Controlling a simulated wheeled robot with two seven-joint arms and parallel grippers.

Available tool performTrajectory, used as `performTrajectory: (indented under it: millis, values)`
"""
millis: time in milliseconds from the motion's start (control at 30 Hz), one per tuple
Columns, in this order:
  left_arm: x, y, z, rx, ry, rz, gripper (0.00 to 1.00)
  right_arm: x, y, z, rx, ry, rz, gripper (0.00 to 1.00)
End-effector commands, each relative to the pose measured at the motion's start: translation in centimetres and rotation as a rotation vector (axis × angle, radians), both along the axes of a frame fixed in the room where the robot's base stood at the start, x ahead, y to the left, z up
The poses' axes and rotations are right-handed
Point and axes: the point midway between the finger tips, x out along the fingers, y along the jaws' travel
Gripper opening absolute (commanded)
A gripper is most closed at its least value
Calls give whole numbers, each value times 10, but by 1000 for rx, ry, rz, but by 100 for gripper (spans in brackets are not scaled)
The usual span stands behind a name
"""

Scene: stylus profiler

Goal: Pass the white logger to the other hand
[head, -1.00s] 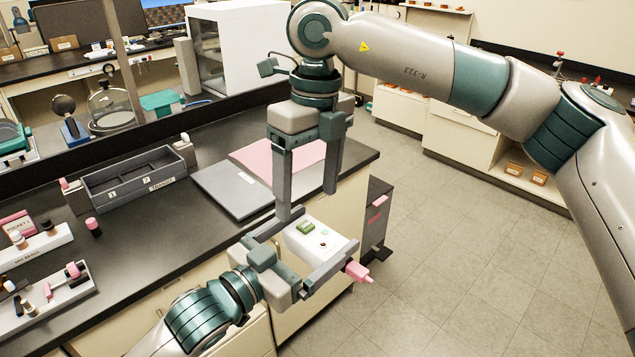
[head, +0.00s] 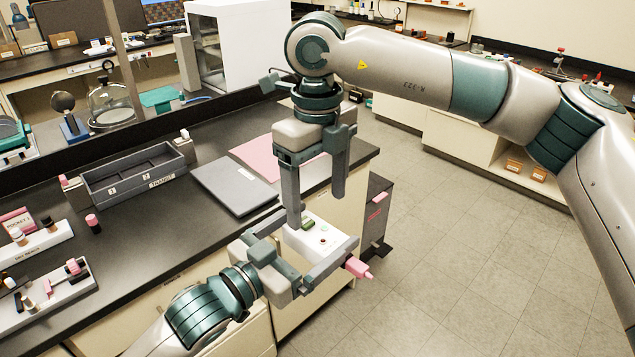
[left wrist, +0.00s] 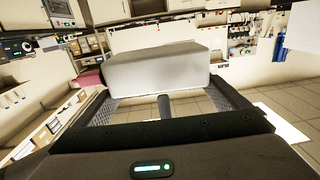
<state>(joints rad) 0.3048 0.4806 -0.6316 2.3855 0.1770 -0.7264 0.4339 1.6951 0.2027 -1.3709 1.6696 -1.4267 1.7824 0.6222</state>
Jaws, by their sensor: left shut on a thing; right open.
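The white logger (head: 325,240) is a pale box with a green display and a small red spot on its top face. My left gripper (head: 312,246) is shut on it and holds it in the air off the bench's front edge. In the left wrist view the logger (left wrist: 158,72) fills the space between the fingers. My right gripper (head: 316,208) is open and points down from above. Its left finger comes down at the logger's far left edge; whether it touches is unclear. Its right finger is above and behind the logger.
The dark bench (head: 140,235) holds a grey compartment tray (head: 135,185), a closed grey folder-like slab (head: 235,187), a pink sheet (head: 262,160) and racks with small bottles at the left. A dark bin-like unit (head: 375,220) stands at the bench's end. The floor at right is clear.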

Motion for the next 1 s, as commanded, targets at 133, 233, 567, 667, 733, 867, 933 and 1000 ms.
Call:
performTrajectory:
  millis: [133,233,567,667,733,867,933,1000]
  values:
    - [0,0,1,-1,-2,0,53,-1,0,-24,-1,2,0,73]
    - [0,0,1,-1,-1,0,53,0,-1,-41,-2,3,-1,73]
    - [0,0,1,-1,-2,0,53,0,0,-81,0,1,-1,73]
    - [0,0,1,-1,-2,0,53,0,0,-86,1,1,-1,73]
    - [0,0,1,-1,-2,0,53,0,0,-88,1,1,0,73]
    - [0,0,1,-1,-2,0,53,0,0,-89,0,0,0,73]
    - [0,0,1,-1,-2,0,53,0,0,-89,0,0,0,73]
    - [0,0,1,-1,-2,0,53,0,0,-88,0,0,0,73]
